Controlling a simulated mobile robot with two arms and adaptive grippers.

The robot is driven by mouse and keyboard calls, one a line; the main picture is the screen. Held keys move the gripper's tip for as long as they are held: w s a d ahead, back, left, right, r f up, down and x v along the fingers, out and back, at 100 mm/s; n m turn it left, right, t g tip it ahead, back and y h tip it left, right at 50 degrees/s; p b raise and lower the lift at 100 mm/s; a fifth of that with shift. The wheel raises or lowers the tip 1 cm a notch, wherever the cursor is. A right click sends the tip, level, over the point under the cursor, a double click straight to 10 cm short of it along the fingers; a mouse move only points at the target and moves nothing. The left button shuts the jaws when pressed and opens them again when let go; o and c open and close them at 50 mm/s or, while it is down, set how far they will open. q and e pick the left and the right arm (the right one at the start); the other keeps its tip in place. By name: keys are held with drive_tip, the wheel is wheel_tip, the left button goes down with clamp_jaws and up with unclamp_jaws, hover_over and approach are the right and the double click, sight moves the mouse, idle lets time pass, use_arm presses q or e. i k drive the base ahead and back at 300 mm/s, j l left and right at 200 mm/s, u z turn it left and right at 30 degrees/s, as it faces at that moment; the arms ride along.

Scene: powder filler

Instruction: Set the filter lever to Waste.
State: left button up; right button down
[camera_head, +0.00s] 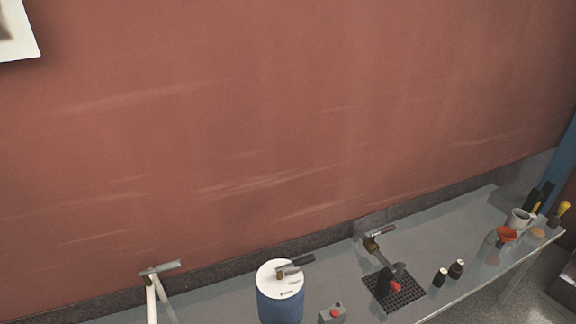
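Neither of my grippers shows in the head view. A blue drum (280,307) with a white round lid (280,279) stands on the grey counter at the bottom middle. A dark lever-like handle (296,262) sits over the lid and points right. Another grey handle with a brass-coloured fitting (372,244) stands at the back of the counter, above a black grate (394,289). I cannot tell which of these handles is the filter lever. No Waste marking can be read.
A grey box with a red button (332,314) stands right of the drum. Two small dark bottles (440,277), an orange funnel (506,235) and a white mug (518,220) stand further right. A white forked stand with a grey bar (161,268) is at left. A red wall rises behind.

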sight(310, 258)
drive_tip(key=i+l+u, duration=0.2)
drive_tip(key=l, duration=0.2)
drive_tip(key=l+u, duration=0.2)
drive_tip(key=l, duration=0.25)
drive_tip(key=i+l+u, duration=0.2)
drive_tip(key=l, duration=0.25)
